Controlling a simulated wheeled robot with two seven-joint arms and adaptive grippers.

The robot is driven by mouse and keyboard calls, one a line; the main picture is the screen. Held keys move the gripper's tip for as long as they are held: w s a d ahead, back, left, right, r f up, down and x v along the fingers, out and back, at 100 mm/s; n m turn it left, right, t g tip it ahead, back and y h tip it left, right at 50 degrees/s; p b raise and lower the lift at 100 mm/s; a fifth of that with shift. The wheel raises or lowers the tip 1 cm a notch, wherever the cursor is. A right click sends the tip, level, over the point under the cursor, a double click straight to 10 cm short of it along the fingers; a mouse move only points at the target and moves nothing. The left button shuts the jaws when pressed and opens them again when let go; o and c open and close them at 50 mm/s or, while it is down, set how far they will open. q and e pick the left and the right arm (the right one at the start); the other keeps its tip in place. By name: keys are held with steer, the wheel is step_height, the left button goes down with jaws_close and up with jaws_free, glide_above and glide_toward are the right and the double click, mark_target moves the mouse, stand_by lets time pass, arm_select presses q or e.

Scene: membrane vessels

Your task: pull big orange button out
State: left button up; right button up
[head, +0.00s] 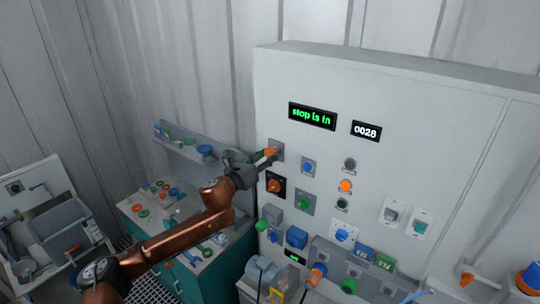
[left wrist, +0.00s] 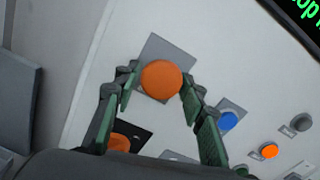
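The big orange button (head: 271,151) is a round mushroom cap on a grey square plate, at the upper left of the white panel's controls. It also shows in the left wrist view (left wrist: 161,80), facing me. My left gripper (head: 264,158) is at the button. In the left wrist view its two fingers (left wrist: 160,84) stand on either side of the cap, tips close to its edges. They look spread, with a slight gap at the left; contact on the right is unclear. A display (head: 312,116) above reads "stop is in". My right gripper is not seen.
Below the button is an orange knob on a black plate (head: 275,185). A blue button (head: 308,167) and a smaller orange one (head: 346,185) are to the right. A counter (head: 366,131) reads 0028. A teal bench (head: 228,262) with small parts stands left of the panel.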

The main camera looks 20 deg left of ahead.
arm_select(q)
steer(key=shift+o, duration=1.3)
steer(key=shift+s, duration=0.1)
steer(key=v, duration=1.1)
steer(key=shift+s, duration=0.35)
steer(key=shift+a, duration=0.15)
